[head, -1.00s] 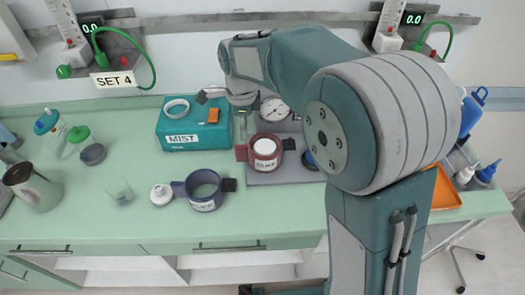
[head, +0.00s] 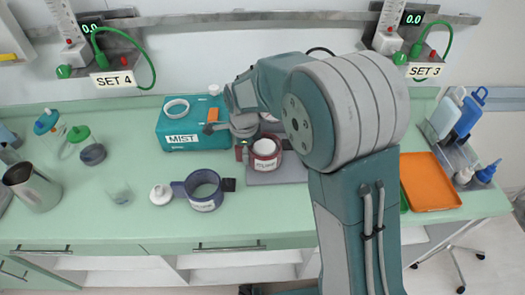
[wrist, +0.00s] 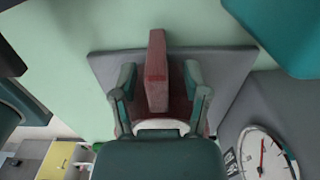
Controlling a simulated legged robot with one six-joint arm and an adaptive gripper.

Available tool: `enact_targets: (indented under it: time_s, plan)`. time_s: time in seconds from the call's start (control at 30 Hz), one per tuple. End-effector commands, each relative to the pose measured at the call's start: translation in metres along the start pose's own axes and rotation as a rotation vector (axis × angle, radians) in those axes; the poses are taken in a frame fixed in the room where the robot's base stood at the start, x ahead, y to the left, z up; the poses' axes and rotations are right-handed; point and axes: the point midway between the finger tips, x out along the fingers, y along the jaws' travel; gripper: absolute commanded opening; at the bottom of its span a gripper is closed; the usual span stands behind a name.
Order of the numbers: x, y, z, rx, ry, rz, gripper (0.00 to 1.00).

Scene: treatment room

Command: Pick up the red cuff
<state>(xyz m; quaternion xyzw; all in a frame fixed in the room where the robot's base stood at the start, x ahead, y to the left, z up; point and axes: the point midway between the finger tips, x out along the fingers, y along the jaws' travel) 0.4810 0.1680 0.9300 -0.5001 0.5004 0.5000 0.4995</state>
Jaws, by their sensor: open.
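The red cuff (head: 266,160) stands on a grey tray (head: 284,178) on the counter, with a white round item inside it. In the wrist view, the cuff's dark red tab (wrist: 157,60) rises between the fingers of my gripper (wrist: 160,76). The fingers are open, one on each side of the tab, with gaps visible. In the head view, my gripper (head: 243,146) is at the cuff's left side, its fingers small and partly hidden. The cuff's ring is mostly hidden behind my gripper in the wrist view.
A teal MIST box (head: 180,142) is behind. A dial gauge (wrist: 264,156) is close by in the wrist view. An orange tray (head: 430,182) lies right.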

Motion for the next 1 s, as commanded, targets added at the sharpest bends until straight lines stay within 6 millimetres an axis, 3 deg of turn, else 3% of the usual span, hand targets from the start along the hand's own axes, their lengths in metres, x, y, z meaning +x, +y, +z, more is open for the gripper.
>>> enact_targets:
  time_s: [0.03,0.13,0.17,0.57,1.0]
  plan:
    - [0.000,0.000,0.000,0.000,0.000,0.000,0.47]
    - [0.000,0.000,0.000,0.000,0.000,0.000,0.02]
    - [0.000,0.000,0.000,0.000,0.000,0.000,0.00]
    - [-0.003,0.000,0.000,0.000,0.000,0.000,0.00]
    - [-0.083,-0.001,0.000,0.000,-0.001,-0.004,0.00]
